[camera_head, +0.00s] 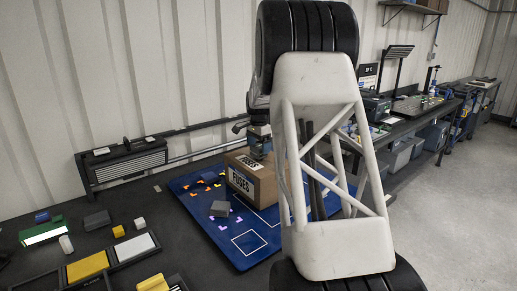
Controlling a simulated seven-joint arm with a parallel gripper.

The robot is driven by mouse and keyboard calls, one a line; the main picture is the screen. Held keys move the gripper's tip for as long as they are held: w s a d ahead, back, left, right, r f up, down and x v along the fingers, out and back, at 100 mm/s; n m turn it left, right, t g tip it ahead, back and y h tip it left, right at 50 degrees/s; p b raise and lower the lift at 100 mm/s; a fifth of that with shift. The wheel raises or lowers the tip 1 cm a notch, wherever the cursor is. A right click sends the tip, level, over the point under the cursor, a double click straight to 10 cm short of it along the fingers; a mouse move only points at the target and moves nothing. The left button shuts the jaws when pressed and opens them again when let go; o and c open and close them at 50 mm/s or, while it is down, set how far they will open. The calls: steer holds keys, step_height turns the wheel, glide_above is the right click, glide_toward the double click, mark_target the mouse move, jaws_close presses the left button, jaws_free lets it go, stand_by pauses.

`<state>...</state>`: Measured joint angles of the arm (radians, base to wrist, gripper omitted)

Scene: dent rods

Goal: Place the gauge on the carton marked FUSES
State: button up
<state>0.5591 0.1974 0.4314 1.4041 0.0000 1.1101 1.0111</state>
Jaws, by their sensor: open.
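The carton marked FUSES (264,186) is a brown box on the blue mat, with white FUSES labels on its front and top. My gripper (259,155) is over the top of the carton, behind my large white arm link. It is open, but its fingers are small and partly dark in this view. I cannot tell whether something lies between them or on the carton under them. I cannot pick out the gauge for sure. A small dark grey block (219,208) lies on the mat to the left of the carton.
The blue mat (251,258) has white outlines and small orange and purple marks. Yellow and white trays (88,266), a grey block (97,220) and a green-and-white box (42,230) lie at the left. A black rack (130,165) stands by the wall. My arm hides the mat's right part.

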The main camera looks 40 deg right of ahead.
mark_target(258, 146)
step_height(258, 146, up, 11)
stand_by(0.5)
stand_by(0.8)
steer(key=s+a+r+n, duration=0.25)
steer(key=s+a, duration=0.35)
steer(key=a, duration=0.4)
steer(key=s+a+r+n+t, duration=0.1)
steer(key=s+a+n, duration=0.4)
steer(key=a, duration=0.5)
steer(key=s+a+r+n, duration=0.1)
steer(key=s+a+n, duration=0.1)
steer(key=s+a, duration=0.75)
steer(key=s+a+f+n, duration=0.4)
steer(key=s+a, duration=0.4)
steer(key=s, duration=0.4)
steer(key=s+a+f+n+t, duration=0.1)
steer(key=s+a+f+n, duration=0.3)
steer(key=s+a, duration=0.5)
steer(key=s+f, duration=0.2)
steer(key=s, duration=0.2)
steer(key=shift+f+t, duration=0.2)
steer(key=shift+t, duration=0.1)
